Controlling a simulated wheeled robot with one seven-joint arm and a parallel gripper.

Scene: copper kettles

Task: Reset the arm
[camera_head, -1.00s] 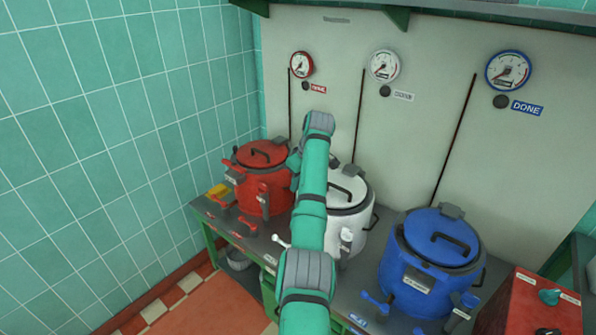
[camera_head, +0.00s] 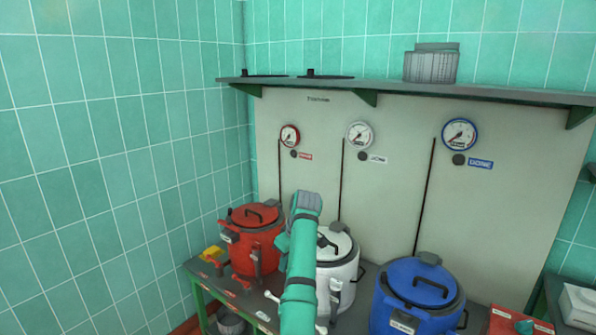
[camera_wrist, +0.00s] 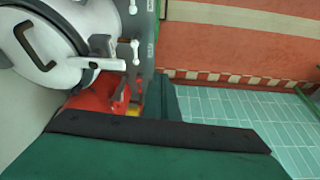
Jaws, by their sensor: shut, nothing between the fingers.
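My arm rises from the bottom of the head view, with its grey wrist joint in front of the bench between the red kettle (camera_head: 253,262) and the white kettle (camera_head: 341,277). The arm covers part of the white kettle. My gripper (camera_wrist: 160,128) fills the bottom of the wrist view as a dark green body with a black edge. It is shut and empty. In the wrist view the white kettle (camera_wrist: 85,20) is at upper left, with part of the red kettle (camera_wrist: 95,100) beyond it. The blue kettle (camera_head: 405,318) stands at right in the head view.
The kettles stand on a bench (camera_head: 262,303) before a pale panel with a red gauge (camera_head: 290,136), a white gauge (camera_head: 360,135) and a blue gauge (camera_head: 459,135). A shelf (camera_head: 390,90) runs above. A red box (camera_head: 508,322) is at lower right. Tiled wall stands left.

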